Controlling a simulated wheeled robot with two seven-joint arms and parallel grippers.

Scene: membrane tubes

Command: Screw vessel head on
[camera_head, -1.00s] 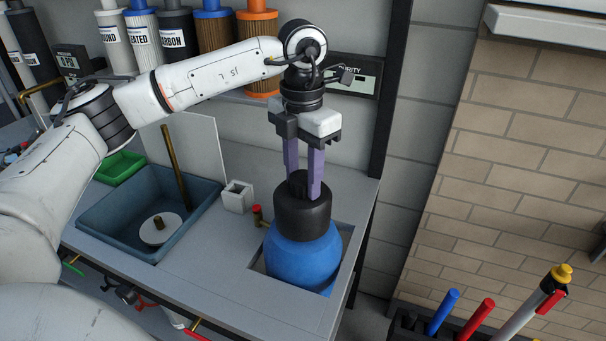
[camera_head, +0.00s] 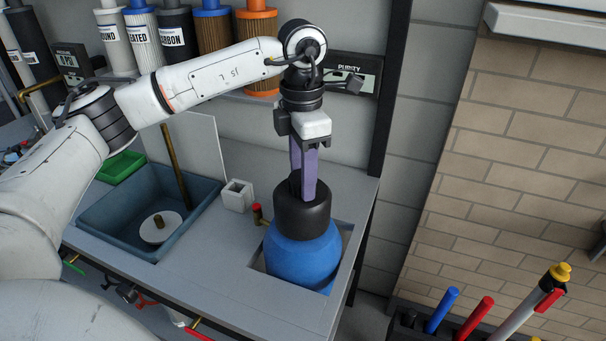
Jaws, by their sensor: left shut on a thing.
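The blue vessel (camera_head: 303,258) stands upright in a square recess at the right end of the grey counter. The black vessel head (camera_head: 302,214) sits on top of it; I cannot tell how far its thread is engaged. My left gripper (camera_head: 303,188) points straight down from above, its purple fingers shut on the upper part of the black head. The fingers overlap in this view and partly hide that upper part. My right gripper is not in view.
A blue-grey basin (camera_head: 104,217) with a brown rod and white disc lies left of the vessel. A small white square holder (camera_head: 237,196) and a red-capped fitting (camera_head: 257,211) stand close to the vessel. Filter cartridges (camera_head: 210,35) line the back.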

